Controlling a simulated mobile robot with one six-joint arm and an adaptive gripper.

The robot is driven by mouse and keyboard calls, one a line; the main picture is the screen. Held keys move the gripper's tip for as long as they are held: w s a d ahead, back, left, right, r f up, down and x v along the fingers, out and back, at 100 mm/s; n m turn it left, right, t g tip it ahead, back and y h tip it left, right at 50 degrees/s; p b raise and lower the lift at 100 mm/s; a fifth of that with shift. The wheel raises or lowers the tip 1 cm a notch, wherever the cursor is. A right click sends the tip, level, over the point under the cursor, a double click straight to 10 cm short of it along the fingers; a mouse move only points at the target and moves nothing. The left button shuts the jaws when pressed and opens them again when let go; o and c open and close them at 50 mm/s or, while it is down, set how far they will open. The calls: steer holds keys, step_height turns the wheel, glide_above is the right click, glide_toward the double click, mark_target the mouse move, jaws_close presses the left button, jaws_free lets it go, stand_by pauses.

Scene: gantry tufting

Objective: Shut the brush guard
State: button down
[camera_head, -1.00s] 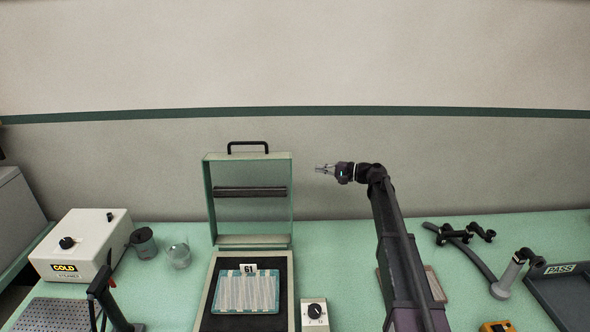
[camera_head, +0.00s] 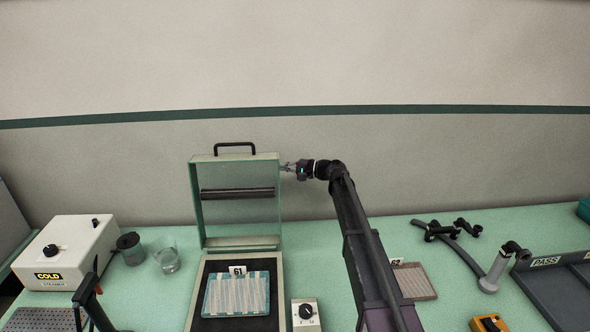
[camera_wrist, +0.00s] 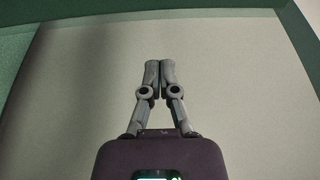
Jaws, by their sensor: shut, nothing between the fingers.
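The brush guard (camera_head: 237,228) is a pale green framed lid with a clear panel, a dark bar across it and a black handle (camera_head: 234,146) on top. It stands upright, open, at the back of a box (camera_head: 283,296) holding a striped sample (camera_head: 237,293) marked 61. My gripper (camera_head: 285,167) is at the lid's upper right edge, its fingertips close to the frame; I cannot tell whether they touch. In the wrist view my gripper (camera_wrist: 159,66) has its fingers together and empty, with a green edge along the top.
A dial box (camera_head: 306,314) stands right of the sample box. A white steamer (camera_head: 67,252), a dark cup (camera_head: 131,248) and a glass beaker (camera_head: 167,258) are at left. At right are a tray marked 62 (camera_head: 414,281), dark fittings (camera_head: 450,231) and a PASS tray (camera_head: 558,293).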

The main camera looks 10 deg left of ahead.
steer(key=shift+s+d+r+p, duration=0.1)
steer(key=shift+s+r+p, duration=0.1)
steer(key=shift+s, duration=0.75)
steer(key=shift+s+r+p, duration=0.1)
steer(key=shift+s+p, duration=0.05)
steer(key=shift+s, duration=0.75)
